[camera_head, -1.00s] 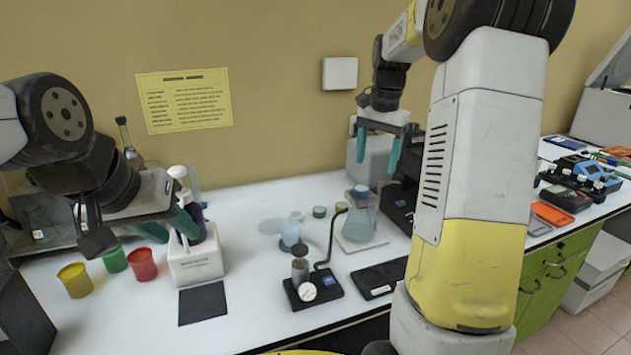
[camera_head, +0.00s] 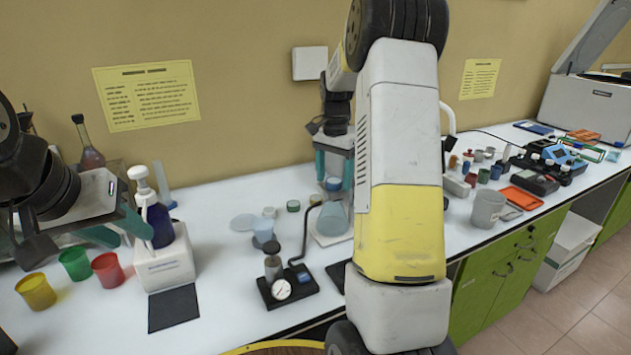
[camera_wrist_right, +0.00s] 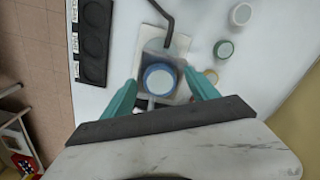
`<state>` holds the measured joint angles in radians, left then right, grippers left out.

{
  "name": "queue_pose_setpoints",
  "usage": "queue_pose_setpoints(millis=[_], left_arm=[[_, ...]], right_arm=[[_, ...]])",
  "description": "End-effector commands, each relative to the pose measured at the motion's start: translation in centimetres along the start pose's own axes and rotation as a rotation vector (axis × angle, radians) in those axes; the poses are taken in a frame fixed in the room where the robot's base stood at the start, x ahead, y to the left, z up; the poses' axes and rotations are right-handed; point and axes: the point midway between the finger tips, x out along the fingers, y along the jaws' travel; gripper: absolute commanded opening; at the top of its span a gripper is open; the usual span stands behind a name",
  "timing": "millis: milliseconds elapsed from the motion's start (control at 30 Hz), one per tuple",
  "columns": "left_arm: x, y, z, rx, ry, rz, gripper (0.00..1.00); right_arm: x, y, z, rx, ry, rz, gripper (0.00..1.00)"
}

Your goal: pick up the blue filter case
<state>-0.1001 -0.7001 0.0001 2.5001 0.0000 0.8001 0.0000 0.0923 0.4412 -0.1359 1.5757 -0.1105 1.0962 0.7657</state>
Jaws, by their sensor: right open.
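I cannot tell for sure which thing is the blue filter case; a small blue box (camera_head: 557,153) lies among the equipment on the right of the bench.
Red, green and yellow cups (camera_head: 36,291) and a white pump-bottle holder (camera_head: 165,262) stand at the left. A gauge device (camera_head: 287,287) is in front of the flask. A grey mug (camera_head: 487,208) and an orange tray (camera_head: 520,198) stand right of my arm.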

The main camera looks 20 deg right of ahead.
Motion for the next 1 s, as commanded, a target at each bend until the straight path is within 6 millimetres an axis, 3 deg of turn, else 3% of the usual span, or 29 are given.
queue_pose_setpoints(millis=[167,500,800,1000], left_arm=[[0.0,0.0,0.0,0.000,0.000,0.000,0.36],[0.0,0.0,0.0,0.000,0.000,0.000,0.36],[0.0,0.0,0.0,0.000,0.000,0.000,0.36],[0.0,0.0,0.0,0.000,0.000,0.000,0.36]], right_arm=[[0.0,0.0,0.0,0.000,0.000,0.000,0.68],[-0.1,0.0,0.0,0.000,0.000,0.000,0.04],[-0.3,0.0,0.0,-0.001,0.000,0.000,0.04],[-1.9,0.0,0.0,-0.001,0.002,-0.002,0.04]])
